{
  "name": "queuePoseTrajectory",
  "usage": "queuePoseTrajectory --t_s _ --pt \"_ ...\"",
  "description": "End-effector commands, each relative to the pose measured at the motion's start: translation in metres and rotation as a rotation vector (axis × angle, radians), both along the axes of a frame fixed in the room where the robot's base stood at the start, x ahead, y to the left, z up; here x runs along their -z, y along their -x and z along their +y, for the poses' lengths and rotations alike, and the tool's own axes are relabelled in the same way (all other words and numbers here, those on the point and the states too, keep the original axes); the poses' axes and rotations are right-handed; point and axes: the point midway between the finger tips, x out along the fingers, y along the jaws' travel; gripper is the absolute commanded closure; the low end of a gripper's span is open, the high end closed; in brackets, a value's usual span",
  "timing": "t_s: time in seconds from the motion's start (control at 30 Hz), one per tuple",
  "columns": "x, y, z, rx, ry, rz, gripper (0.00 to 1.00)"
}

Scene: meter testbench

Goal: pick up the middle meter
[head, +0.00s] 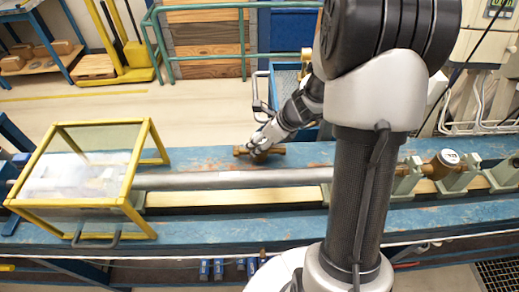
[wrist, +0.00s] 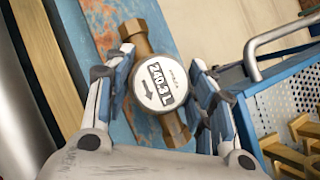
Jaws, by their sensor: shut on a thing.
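I cannot tell whether the meter still touches the bench. Another brass meter (head: 446,158) sits in the line at the right.
A long grey pipe (head: 235,179) runs along the blue bench (head: 215,225). A yellow-framed clear guard (head: 85,180) stands at the left. Behind the bench is a blue perforated bin (wrist: 290,100) holding brass parts. Grey-green clamps (head: 408,178) stand at the right.

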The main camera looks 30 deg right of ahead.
Motion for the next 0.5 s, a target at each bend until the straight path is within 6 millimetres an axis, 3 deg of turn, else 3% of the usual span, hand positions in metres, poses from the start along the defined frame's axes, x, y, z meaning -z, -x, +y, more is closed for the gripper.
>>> queuePoseTrajectory --t_s 0.17,0.37,0.5 --pt "-0.001 -0.001 0.000 0.000 0.000 -0.002 1.00" --pt "-0.001 -0.001 0.000 0.000 0.000 -0.002 1.00" --pt "-0.012 -0.001 0.000 0.000 0.000 -0.004 1.00"
